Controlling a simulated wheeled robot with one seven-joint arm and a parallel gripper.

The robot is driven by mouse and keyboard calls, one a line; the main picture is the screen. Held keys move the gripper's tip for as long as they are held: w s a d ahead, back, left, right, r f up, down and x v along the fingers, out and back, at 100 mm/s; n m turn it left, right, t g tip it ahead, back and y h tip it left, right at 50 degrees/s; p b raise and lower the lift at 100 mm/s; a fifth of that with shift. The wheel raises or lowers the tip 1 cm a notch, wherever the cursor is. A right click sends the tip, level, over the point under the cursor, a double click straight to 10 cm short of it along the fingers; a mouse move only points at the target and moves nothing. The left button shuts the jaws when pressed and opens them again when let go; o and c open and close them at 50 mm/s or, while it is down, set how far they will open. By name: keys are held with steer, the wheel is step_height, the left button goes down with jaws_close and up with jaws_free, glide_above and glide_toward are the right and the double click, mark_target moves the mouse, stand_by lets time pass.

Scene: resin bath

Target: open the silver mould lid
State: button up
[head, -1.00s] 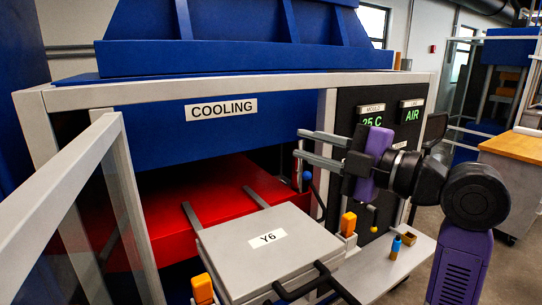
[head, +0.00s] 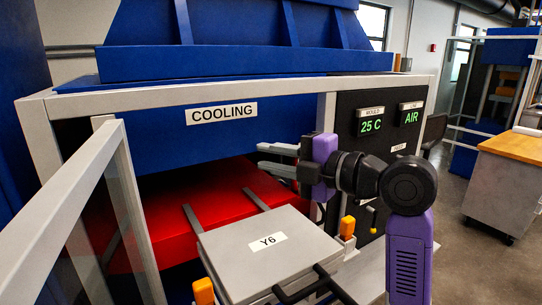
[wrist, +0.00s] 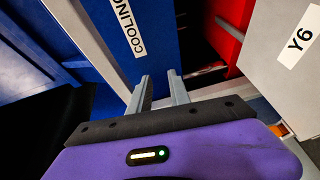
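The silver mould lid (head: 240,262), labelled Y6, lies flat and closed at the front of the press. A black handle (head: 316,283) is on its near edge. The lid also shows at the right in the wrist view (wrist: 268,72). Orange blocks stand beside the lid, one at the right (head: 347,227) and one at the left (head: 203,290). My gripper (head: 262,156) is above and behind the lid's right side, in front of the press opening, pointing left. In the wrist view its two fingers (wrist: 159,76) are apart with nothing between them. It does not touch the lid.
The red platen (head: 180,215) sits behind the lid under the blue press body (head: 170,150). A pale frame post (head: 327,115) and the black display panel (head: 385,95) are close to my gripper. An open guard door (head: 75,190) stands at the left.

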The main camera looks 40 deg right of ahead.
steer(key=shift+c, duration=0.2)
jaws_close()
stand_by(0.6)
stand_by(0.5)
steer(key=shift+o, duration=0.2)
jaws_free()
steer(key=b+v, duration=0.1)
steer(key=v, duration=0.6)
steer(key=shift+s+b, duration=0.35)
steer(key=shift+s, duration=0.05)
